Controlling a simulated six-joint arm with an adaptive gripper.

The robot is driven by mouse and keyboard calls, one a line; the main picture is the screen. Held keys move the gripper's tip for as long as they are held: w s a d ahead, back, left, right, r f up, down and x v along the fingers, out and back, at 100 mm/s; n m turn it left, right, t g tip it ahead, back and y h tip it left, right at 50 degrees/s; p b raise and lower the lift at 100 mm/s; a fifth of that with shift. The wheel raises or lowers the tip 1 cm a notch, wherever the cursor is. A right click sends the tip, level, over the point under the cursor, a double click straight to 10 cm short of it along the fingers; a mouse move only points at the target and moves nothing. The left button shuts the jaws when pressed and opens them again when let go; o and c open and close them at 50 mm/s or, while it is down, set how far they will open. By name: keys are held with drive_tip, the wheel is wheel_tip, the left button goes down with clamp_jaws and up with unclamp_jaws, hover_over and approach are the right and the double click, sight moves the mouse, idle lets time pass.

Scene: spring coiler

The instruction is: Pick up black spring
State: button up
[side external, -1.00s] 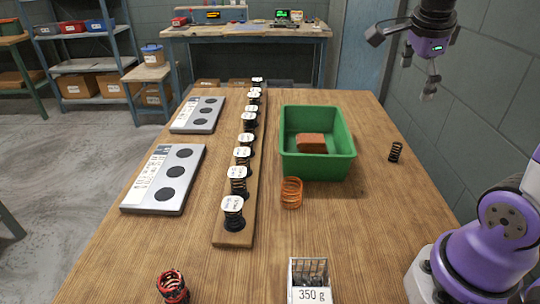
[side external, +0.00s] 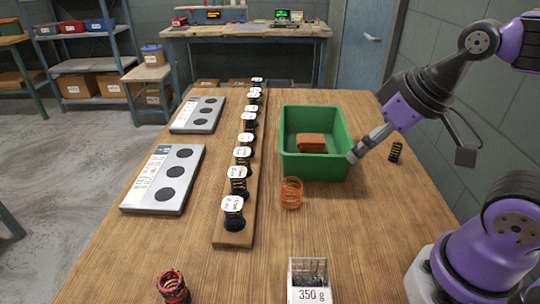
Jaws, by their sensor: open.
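A small black spring (side external: 395,152) stands upright by itself on the right side of the wooden table, right of the green bin. My gripper (side external: 354,157) is open, tilted down and to the left, with its fingertips by the right wall of the green bin. In the picture it lies left of the lone black spring and apart from it. Several other dark springs with white labelled tops stand in a row on a wooden strip (side external: 233,239).
The green bin (side external: 318,168) holds a brown block (side external: 311,143). A copper-coloured spring (side external: 291,193) stands in front of it. A red spring (side external: 173,287) and a box marked 350 g (side external: 309,295) are at the front. Two grey plates (side external: 140,197) lie at left.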

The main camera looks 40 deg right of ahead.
drive_tip(key=n+g, duration=0.5)
drive_tip(key=n, duration=0.1)
approach(398, 144)
drive_tip(key=shift+w+a+f, duration=0.25)
drive_tip(key=shift+a, duration=0.25)
drive_tip(key=shift+n+g, duration=0.3)
drive_tip(key=f, duration=0.4)
drive_tip(key=shift+s+d+f, duration=0.15)
drive_tip(key=shift+d+f, duration=0.2)
drive_tip(key=shift+f, duration=0.05)
wheel_tip(398, 144, down, 6)
drive_tip(key=shift+d, duration=0.1)
clamp_jaws()
